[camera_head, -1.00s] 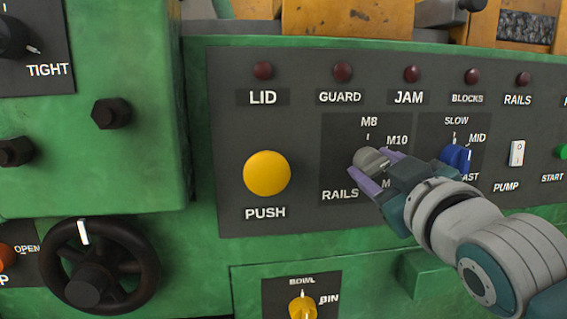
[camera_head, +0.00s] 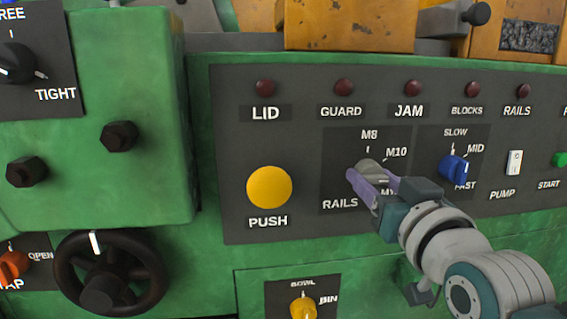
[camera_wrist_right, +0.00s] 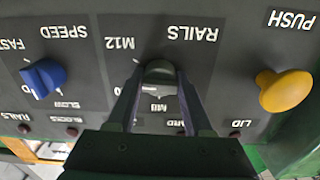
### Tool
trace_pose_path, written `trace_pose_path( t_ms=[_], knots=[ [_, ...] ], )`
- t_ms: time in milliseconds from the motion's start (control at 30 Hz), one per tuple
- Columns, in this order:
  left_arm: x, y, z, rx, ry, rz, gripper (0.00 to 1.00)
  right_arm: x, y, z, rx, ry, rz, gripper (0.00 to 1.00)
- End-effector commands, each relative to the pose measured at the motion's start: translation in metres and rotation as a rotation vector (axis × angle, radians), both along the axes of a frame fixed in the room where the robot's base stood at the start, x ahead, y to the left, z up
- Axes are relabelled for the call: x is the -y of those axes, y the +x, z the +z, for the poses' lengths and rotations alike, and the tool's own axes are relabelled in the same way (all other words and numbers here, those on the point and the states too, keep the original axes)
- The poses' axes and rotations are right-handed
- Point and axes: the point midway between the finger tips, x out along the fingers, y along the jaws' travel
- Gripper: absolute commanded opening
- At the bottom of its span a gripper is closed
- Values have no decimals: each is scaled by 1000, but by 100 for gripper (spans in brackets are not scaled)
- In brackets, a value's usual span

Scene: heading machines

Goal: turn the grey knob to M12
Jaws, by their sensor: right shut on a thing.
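The grey knob (camera_head: 368,168) sits on the dark panel with M8 above it, M10 at its upper right, M12 at its lower right and RAILS at its lower left. My right gripper (camera_head: 374,180) is shut on the knob, with one purple finger on each side. The fingers and hand partly cover the knob and the M12 label, so where the knob points is hard to tell. The right wrist view is upside down and shows the knob (camera_wrist_right: 160,70) between the fingertips. My left gripper is not in view.
A blue speed knob (camera_head: 453,168) is close to the right of my gripper. A yellow PUSH button (camera_head: 269,187) is to the left. A white PUMP switch (camera_head: 514,162) is farther right. A row of dark red lamps lies above.

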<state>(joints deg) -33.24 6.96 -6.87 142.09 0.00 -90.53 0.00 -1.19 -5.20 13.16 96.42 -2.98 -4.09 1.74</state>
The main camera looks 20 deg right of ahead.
Motion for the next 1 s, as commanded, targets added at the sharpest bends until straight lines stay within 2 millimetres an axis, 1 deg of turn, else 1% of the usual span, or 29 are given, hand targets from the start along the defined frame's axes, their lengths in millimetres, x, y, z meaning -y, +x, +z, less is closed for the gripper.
trace_pose_path(
  t_ms=[33,100,300,500,733,1000],
  knots=[
    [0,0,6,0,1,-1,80,0,0,3,9,44,0,0],
    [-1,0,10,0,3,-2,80,0,0,3,24,105,0,0],
    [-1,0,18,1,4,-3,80,0,0,2,61,259,0,0],
    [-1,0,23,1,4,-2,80,-1,0,1,88,372,0,0],
    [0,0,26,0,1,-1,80,-1,0,1,107,442,0,0],
    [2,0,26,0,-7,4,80,-1,0,0,113,465,0,0]
  ],
)
